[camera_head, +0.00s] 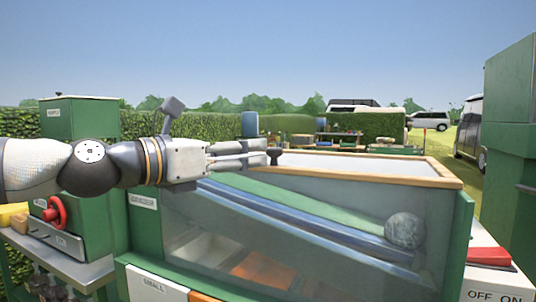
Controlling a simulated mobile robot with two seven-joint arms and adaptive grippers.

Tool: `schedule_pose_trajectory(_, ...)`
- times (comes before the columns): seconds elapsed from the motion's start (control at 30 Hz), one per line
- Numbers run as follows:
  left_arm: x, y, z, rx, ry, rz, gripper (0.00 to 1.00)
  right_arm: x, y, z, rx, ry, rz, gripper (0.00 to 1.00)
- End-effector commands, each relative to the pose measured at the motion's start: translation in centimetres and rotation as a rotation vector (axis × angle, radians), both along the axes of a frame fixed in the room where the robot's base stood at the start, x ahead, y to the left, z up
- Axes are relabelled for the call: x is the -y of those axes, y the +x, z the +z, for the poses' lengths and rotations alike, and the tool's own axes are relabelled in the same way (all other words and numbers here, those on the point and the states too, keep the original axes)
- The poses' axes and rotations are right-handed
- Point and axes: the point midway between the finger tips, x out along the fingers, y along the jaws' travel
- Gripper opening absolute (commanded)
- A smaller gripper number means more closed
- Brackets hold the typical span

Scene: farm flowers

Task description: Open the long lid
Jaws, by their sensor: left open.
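The long lid (370,167) is a pale, flat panel in a wooden frame. It lies along the top of the green sorting machine with clear sides (300,238) and looks closed. A dark knob (275,156) shows near the lid's left end. My left gripper (262,153) reaches in from the left, level, with its fingertips just left of the knob. Its fingers are apart and nothing shows between them. I cannot tell if the fingertips touch the knob. The arm hides the machine's left end. My right gripper is not in view.
A round grey ball (405,230) shows behind the machine's clear side, by sloping rails. A green cabinet with a red valve wheel (55,212) stands at the left. A red switch (489,256) marked OFF and ON and a tall green cabinet (512,130) are at the right.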

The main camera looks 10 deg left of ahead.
Motion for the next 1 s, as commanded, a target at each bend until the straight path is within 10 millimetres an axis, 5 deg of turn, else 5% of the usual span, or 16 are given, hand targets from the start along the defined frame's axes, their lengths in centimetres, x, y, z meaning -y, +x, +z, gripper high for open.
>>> schedule_pose_trajectory(0.23, 3.4, 4.1, -0.2, -0.002, 0.003, 0.001, 0.44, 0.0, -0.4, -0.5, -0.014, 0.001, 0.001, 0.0)
schedule_pose_trajectory(0.6, 4.3, 5.0, 0.0, 0.0, 0.001, 0.001, 0.44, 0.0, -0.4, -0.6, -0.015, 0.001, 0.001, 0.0)
schedule_pose_trajectory(0.8, 4.2, 5.0, 0.0, 0.0, 0.001, 0.001, 0.03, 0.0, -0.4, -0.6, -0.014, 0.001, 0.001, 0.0)
schedule_pose_trajectory(1.0, 4.2, 5.0, 0.0, 0.001, 0.002, 0.001, 0.0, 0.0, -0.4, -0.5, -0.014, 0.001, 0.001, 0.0)
